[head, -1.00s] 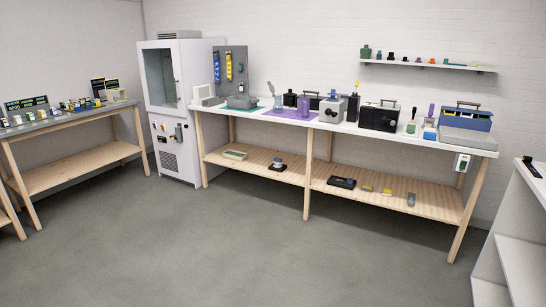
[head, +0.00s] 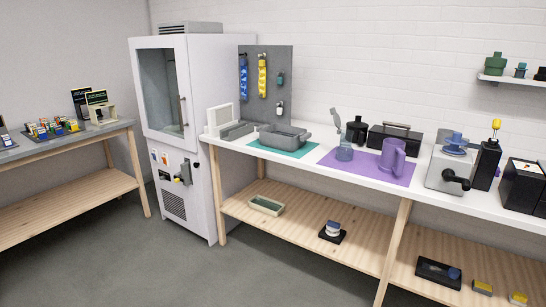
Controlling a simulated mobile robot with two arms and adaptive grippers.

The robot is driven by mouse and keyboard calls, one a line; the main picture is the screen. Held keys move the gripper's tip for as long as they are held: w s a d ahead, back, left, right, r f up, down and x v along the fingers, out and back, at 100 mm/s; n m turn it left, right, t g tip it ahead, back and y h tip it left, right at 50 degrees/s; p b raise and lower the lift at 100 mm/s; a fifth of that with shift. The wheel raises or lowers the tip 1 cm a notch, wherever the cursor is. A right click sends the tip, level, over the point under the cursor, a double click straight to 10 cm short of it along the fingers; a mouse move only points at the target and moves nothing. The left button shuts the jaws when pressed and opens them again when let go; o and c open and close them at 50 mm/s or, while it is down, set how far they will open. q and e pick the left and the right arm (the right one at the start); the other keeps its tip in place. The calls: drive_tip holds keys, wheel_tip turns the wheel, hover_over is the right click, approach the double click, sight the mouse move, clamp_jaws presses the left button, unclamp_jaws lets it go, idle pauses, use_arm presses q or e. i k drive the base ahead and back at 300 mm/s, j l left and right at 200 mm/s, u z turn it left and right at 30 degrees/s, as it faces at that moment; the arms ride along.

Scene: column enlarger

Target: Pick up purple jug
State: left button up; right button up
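The purple jug (head: 391,157) stands upright on a purple mat (head: 352,173) on the white workbench, right of the middle of the head view. Its handle faces right. A clear bluish bottle (head: 344,150) stands on the same mat to the left of the jug, a little apart from it. Neither of my grippers shows in the head view.
Behind the jug are a black case (head: 396,138) and a black bottle (head: 357,130). A grey machine with a crank (head: 449,172) stands to the right. A grey tray (head: 284,138) sits on a teal mat to the left. The floor (head: 290,270) before the bench is open.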

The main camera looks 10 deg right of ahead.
sight(392, 158)
drive_tip(key=i+j+z, duration=0.15)
drive_tip(key=i, duration=0.65)
drive_tip(key=i+j+z, duration=0.15)
drive_tip(key=i, duration=0.6)
